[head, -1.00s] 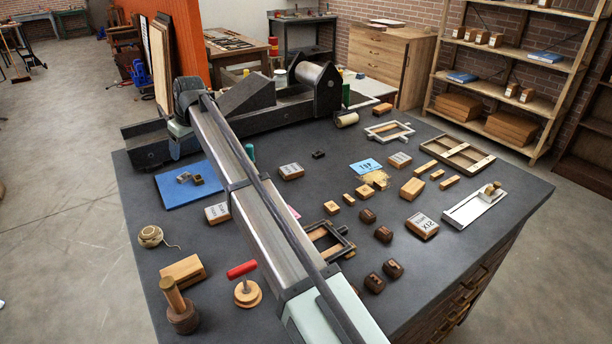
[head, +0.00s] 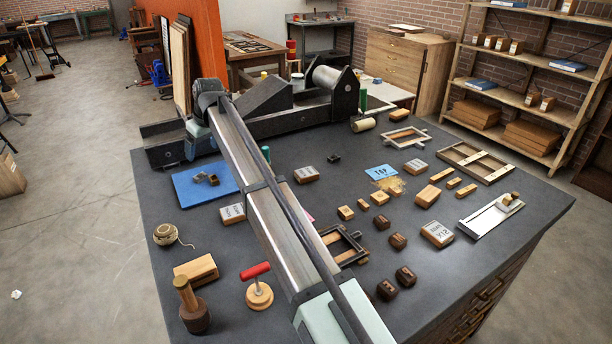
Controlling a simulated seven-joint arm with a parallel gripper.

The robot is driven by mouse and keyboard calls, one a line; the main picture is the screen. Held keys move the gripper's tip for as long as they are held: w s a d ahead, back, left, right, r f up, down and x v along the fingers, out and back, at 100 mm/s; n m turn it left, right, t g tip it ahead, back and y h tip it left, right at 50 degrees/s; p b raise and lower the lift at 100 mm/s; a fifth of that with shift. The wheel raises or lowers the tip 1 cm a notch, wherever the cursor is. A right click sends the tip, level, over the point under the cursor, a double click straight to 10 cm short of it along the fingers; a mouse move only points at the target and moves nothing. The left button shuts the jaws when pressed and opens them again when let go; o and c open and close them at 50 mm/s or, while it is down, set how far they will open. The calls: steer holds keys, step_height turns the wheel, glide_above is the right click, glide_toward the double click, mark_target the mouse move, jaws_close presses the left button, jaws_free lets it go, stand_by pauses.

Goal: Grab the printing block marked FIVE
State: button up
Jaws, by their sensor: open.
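Several wooden printing blocks with pale, lettered tops lie apart on the dark bench. The block at the right (head: 437,234) has large upside-down letters that seem to read SIX. Others lie left of my arm (head: 232,213), just right of it (head: 306,174) and farther back on the right (head: 415,167). Their lettering is too small to read, so I cannot tell which is marked FIVE. My arm's long metal link crosses the bench from the lower middle to the upper left and hides part of the top. My gripper is not visible.
A dark press with a roller (head: 336,79) spans the back. Dark knobbed blocks (head: 397,241), a wooden frame (head: 343,245), a red-handled tool (head: 259,291) and a blue mat (head: 207,184) occupy the bench (head: 460,285). The right front corner is fairly clear.

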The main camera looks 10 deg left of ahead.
steer(key=shift+o, duration=1)
step_height(320, 180, up, 2)
steer(key=m+t, duration=0.2)
steer(key=m, duration=0.2)
glide_above(307, 172)
steer(key=a, duration=0.1)
steer(key=s+d+f+m+g+h, duration=0.1)
steer(key=s+d+f+m+h, duration=0.1)
steer(key=s+d, duration=0.15)
steer(key=x, duration=0.5)
steer(key=w+x, duration=0.1)
steer(key=x, duration=0.1)
steer(key=shift+f, duration=0.25)
steer(key=shift+s+x, duration=0.2)
steer(key=shift+x, duration=2.4)
steer(key=shift+a, duration=0.15)
